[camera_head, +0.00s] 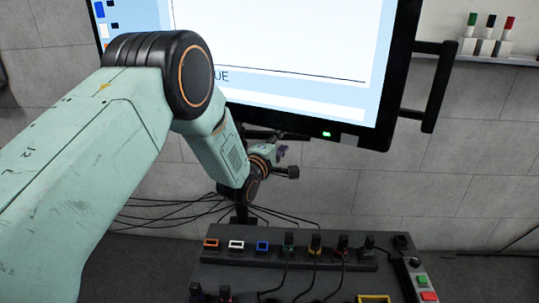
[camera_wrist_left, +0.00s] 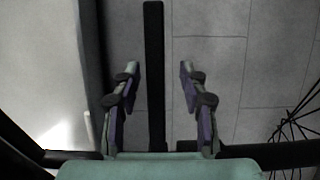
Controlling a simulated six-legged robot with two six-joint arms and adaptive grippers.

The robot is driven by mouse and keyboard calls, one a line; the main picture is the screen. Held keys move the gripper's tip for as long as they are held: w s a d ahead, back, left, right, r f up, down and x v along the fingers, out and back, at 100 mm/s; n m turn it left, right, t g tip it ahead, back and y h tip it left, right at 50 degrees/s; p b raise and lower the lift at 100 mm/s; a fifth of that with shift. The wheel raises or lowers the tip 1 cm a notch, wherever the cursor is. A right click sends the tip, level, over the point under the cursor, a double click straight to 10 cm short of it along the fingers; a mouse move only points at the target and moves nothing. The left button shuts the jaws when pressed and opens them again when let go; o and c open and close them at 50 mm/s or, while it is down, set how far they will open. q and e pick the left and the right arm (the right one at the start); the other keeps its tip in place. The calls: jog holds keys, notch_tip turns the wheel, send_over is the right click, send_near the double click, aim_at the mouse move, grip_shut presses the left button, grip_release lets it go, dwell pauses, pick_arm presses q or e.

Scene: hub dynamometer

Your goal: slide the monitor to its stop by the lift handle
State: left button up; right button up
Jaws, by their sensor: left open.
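The monitor (camera_head: 290,45) is a large lit screen in a black frame at the top of the head view, slightly tilted. My left arm covers part of its left side. A black side handle (camera_head: 438,88) stands on its right edge. My left gripper (camera_head: 288,160) is just under the monitor's bottom edge, small and partly hidden by my wrist. In the left wrist view its two fingers (camera_wrist_left: 158,85) are open. A long dark bar (camera_wrist_left: 154,40) runs between them, apart from both fingertips; it looks like a handle beside the monitor's dark edge (camera_wrist_left: 90,50). Whether it is within the fingers' depth, I cannot tell.
A dark control console (camera_head: 290,270) with coloured connectors and buttons stands below the monitor. Loose black cables (camera_head: 175,212) lie behind it. A shelf (camera_head: 485,58) with three coloured-top items is at the upper right. A grey tiled wall (camera_head: 400,190) stands behind.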

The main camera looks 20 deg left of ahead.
pick_arm(q)
jog(key=s, duration=0.9)
jog(key=shift+a, duration=0.45)
jog(key=shift+f, duration=0.15)
